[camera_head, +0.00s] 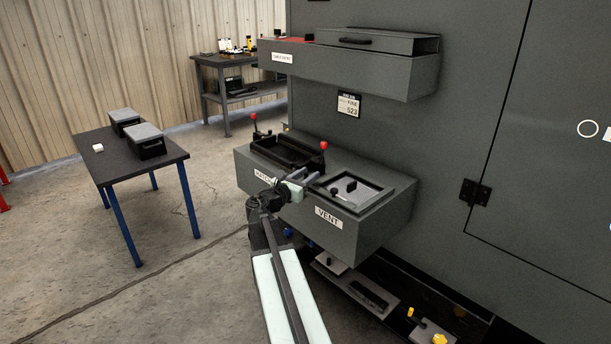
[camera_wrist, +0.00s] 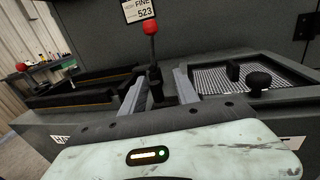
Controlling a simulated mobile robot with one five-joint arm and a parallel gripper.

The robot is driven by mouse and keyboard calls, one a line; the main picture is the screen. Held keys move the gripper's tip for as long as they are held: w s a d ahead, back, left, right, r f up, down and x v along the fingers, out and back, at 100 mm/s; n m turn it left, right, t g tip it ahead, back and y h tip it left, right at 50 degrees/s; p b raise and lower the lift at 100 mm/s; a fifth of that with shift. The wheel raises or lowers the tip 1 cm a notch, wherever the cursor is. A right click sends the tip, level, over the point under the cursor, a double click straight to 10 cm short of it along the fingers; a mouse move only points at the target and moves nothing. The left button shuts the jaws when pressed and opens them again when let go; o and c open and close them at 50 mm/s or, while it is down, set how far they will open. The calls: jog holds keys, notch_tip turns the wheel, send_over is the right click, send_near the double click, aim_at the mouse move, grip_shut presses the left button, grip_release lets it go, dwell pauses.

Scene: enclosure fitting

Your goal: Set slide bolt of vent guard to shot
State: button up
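The vent guard (camera_head: 357,192) is a framed grille panel set in the top of the grey housing, above the VENT label (camera_head: 328,217). It also shows at the right of the wrist view (camera_wrist: 211,80). An upright black block (camera_wrist: 233,71) and a round black knob (camera_wrist: 259,81) stand on it; I cannot tell which belongs to the slide bolt, or how the bolt is set. My gripper (camera_head: 310,179) is just left of the guard. In the wrist view its two fingers (camera_wrist: 160,78) are apart, with nothing visibly held between them.
A red-knobbed lever (camera_wrist: 151,28) rises behind the fingers, beside a black open tray frame (camera_head: 285,152). A grey shelf unit (camera_head: 350,70) overhangs the housing. A table with two lidded boxes (camera_head: 145,140) stands at left. Open floor lies between.

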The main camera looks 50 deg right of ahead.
jog(key=shift+a, duration=0.1)
jog(key=a, duration=0.7)
jog(key=shift+s+a, duration=0.3)
jog(key=shift+s, duration=0.15)
jog(key=w+a+n+t, duration=0.1)
jog(key=w+a+t, duration=0.1)
jog(key=w+a, duration=0.45)
jog(key=a+f+m+y, duration=0.4)
jog(key=a+f+y, duration=0.2)
jog(key=a+f, duration=0.65)
jog(key=s+a+f+m+g+y, duration=0.1)
jog(key=s+a+f+m+y, duration=0.3)
jog(key=a, duration=0.5)
jog(key=s+a+f+m+g+y, duration=0.2)
jog(key=a+f+m+y, duration=0.3)
jog(key=a, duration=0.5)
jog(key=s+a+f+m+g+y, duration=0.1)
jog(key=s+a+f+m+y, duration=0.15)
jog(key=a+m, duration=0.55)
notch_tip(320, 180, up, 25)
jog(key=p, duration=2.5)
jog(key=shift+a+r+n, duration=0.15)
jog(key=shift+a+n, duration=0.1)
jog(key=shift+n, duration=0.05)
